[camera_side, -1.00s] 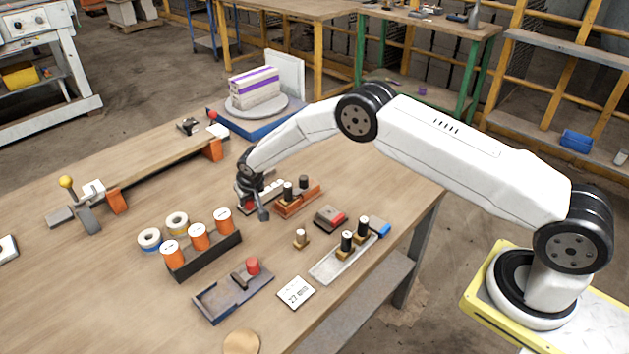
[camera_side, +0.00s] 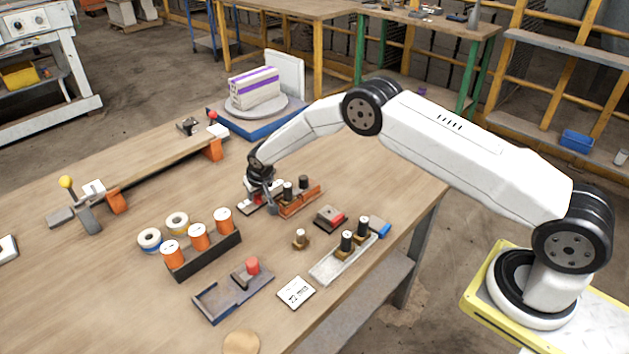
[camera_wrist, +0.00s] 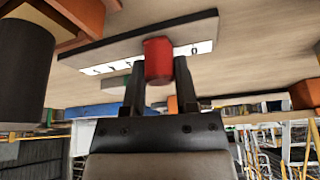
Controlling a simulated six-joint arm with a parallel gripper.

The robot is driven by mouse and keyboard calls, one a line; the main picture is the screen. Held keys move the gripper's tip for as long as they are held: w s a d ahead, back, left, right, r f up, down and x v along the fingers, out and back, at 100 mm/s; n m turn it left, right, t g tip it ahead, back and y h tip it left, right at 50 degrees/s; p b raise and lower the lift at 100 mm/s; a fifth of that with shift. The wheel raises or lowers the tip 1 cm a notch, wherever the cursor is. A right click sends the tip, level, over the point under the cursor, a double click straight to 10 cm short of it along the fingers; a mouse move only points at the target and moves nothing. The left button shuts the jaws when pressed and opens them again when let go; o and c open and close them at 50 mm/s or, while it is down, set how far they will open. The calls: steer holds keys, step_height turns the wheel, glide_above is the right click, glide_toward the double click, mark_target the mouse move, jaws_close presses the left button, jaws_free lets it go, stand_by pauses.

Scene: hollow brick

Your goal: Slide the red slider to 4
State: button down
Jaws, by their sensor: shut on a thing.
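The red slider (camera_wrist: 158,60) is a red block on a dark bar with a white number strip (camera_wrist: 203,47). In the wrist view it stands between my two fingers, and my gripper (camera_wrist: 159,88) is shut on it. The slider is toward the strip's right end, beside the mark 0. Other marks run to the left of it, too small to read surely. In the side view my gripper (camera_side: 264,190) is down at the slider bar (camera_side: 249,211), and hides most of the bar and the red slider.
An orange-brown rack (camera_side: 298,206) with black-topped pegs stands close to the right of my gripper. A dark holder with orange cylinders (camera_side: 199,237) is in front to the left. A red-topped block (camera_side: 331,217) lies further right.

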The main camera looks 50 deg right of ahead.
mark_target(274, 188)
steer(key=d, duration=0.7)
steer(key=shift+c, duration=1.8)
jaws_free()
steer(key=shift+r, duration=0.15)
steer(key=v, duration=0.7)
steer(key=shift+r, duration=0.25)
steer(key=shift+s+a+r, duration=0.1)
steer(key=shift+s, duration=0.1)
